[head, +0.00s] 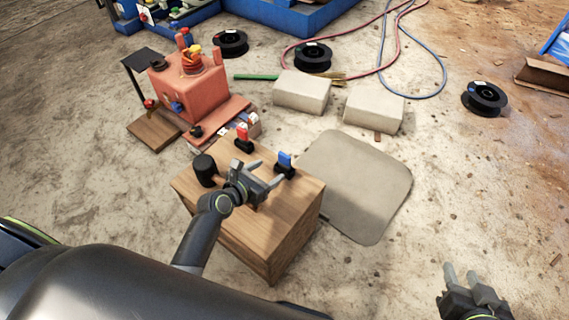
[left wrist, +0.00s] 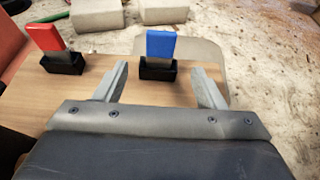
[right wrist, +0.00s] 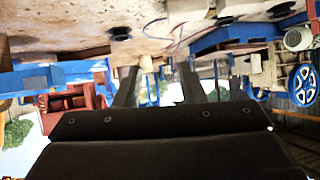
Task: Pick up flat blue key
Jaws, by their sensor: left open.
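The flat blue key (head: 285,160) stands upright in a small black holder on the wooden box (head: 235,254). In the left wrist view the blue key (left wrist: 161,44) stands beyond the fingertips, roughly between them, in its black holder (left wrist: 158,69). A red key (head: 243,135) stands in a similar holder to its left, and it shows at the upper left of the left wrist view (left wrist: 46,37). My left gripper (head: 271,176) is open and empty above the box top, just short of the blue key. My right gripper (head: 461,276) is open and empty, far from the box at lower right.
The red crusher machine (head: 190,85) stands behind left. Two pale blocks (head: 302,91) (head: 374,108) and a grey mat (head: 355,180) lie on the floor. Black spools and hoses lie farther back.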

